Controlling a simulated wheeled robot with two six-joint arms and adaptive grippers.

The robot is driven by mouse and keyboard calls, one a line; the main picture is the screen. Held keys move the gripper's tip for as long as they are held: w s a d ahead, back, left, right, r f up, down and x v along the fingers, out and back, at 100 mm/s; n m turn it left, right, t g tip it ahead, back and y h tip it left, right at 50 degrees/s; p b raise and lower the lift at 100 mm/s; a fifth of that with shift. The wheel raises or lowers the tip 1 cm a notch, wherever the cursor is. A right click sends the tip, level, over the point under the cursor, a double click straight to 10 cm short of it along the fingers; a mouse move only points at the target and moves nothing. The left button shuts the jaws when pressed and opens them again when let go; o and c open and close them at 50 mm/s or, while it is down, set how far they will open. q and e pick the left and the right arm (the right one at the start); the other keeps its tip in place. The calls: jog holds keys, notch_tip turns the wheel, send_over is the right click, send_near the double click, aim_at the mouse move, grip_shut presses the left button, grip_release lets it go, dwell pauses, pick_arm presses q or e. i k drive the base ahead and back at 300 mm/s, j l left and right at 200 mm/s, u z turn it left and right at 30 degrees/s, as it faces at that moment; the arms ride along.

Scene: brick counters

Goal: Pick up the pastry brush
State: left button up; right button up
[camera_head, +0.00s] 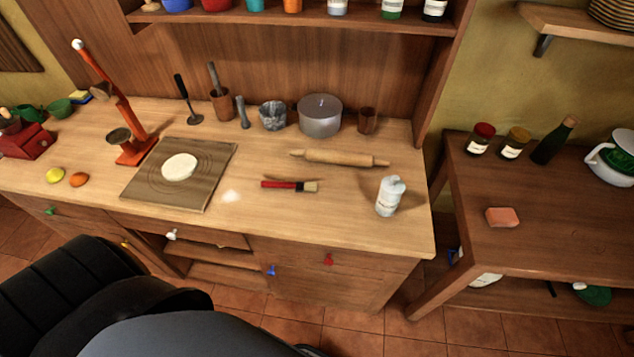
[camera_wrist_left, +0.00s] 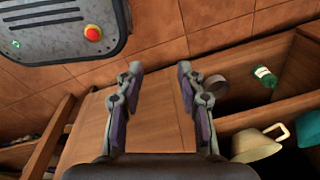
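The pastry brush (camera_head: 290,186) lies flat on the wooden counter in the head view, with a red handle to the left and pale bristles to the right. My left gripper (camera_wrist_left: 159,72) shows in the left wrist view with its two fingers apart and nothing between them. It is over the floor and low wooden furniture, away from the brush. Neither gripper shows in the head view, and the brush does not show in the left wrist view.
A rolling pin (camera_head: 340,158) lies behind the brush, and a white bottle (camera_head: 390,196) stands to its right. A board with dough (camera_head: 180,166) lies to the left. An orange press (camera_head: 127,120) stands farther left. The counter in front of the brush is clear.

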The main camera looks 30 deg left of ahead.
aim_at(300, 186)
jog(key=k+j+z, duration=0.15)
jog(key=j, duration=0.3)
jog(key=k+j+z, duration=0.15)
jog(key=j, duration=0.3)
jog(key=k+j+z, duration=0.15)
jog(key=j, duration=0.25)
jog(key=k+j+z, duration=0.15)
jog(key=k+j, duration=0.1)
jog(key=j, duration=0.15)
